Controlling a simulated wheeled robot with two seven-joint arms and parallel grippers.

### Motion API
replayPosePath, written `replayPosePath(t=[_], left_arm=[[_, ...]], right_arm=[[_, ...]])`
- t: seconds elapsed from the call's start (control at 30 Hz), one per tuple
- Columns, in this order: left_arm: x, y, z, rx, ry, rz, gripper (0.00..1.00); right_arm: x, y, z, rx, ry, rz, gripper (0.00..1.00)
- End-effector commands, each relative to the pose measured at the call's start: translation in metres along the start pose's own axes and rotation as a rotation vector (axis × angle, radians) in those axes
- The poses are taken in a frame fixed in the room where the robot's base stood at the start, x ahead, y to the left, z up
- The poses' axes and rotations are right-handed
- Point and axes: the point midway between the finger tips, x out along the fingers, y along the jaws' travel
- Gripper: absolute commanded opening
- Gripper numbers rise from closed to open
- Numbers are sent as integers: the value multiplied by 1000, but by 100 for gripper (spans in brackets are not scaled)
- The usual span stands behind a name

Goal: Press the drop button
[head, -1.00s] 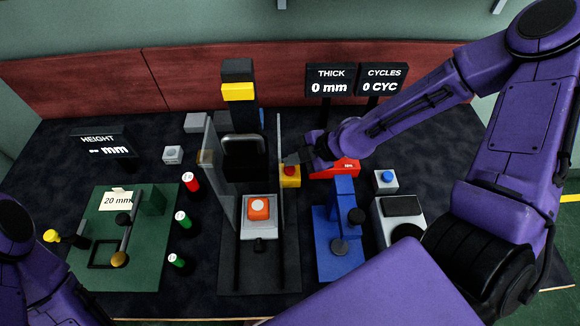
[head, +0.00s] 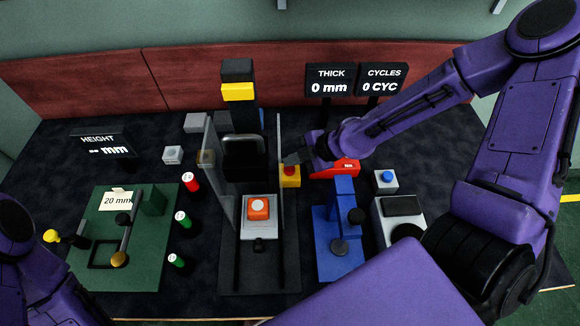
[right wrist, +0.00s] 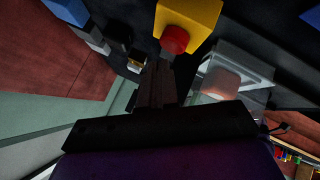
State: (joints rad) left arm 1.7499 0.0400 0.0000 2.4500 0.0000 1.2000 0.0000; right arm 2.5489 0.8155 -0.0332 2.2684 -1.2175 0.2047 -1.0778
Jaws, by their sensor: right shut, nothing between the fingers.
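No button in view carries a readable "drop" label. A red button (head: 289,169) sits on a yellow box (head: 290,181) just right of the press frame. In the right wrist view the red button (right wrist: 174,39) on its yellow box (right wrist: 198,14) is just beyond the fingertips. My right gripper (head: 295,159) is shut and empty, with its fingers at the red button. Its dark fingers show in the right wrist view (right wrist: 160,82); I cannot tell whether they touch the button. My left gripper is not in view; only my left arm shows.
The press (head: 243,158) with a clear side panel stands left of the yellow box. A red block (head: 340,169) and blue fixture (head: 337,245) are to its right. Other buttons are blue (head: 387,176) and grey (head: 173,153). A green fixture (head: 95,240) lies left.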

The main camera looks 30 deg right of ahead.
Motion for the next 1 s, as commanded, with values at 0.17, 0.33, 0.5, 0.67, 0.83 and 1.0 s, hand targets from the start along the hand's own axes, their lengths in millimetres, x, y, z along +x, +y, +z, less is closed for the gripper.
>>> replayPosePath(t=[0.17, 0.33, 0.5, 0.67, 0.83, 1.0], left_arm=[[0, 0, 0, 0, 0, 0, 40], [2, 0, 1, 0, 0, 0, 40], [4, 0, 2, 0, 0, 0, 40], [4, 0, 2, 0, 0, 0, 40], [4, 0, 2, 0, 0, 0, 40], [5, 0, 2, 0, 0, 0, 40]], right_arm=[[0, 0, 0, 0, 0, 0, 0], [3, -2, 2, 0, -1, -1, 0], [6, -5, 5, 0, 0, -1, 0], [6, -4, 4, 0, 0, 0, 0], [6, -4, 5, 0, 0, 0, 0], [8, -6, 6, 0, 0, 0, 0]])
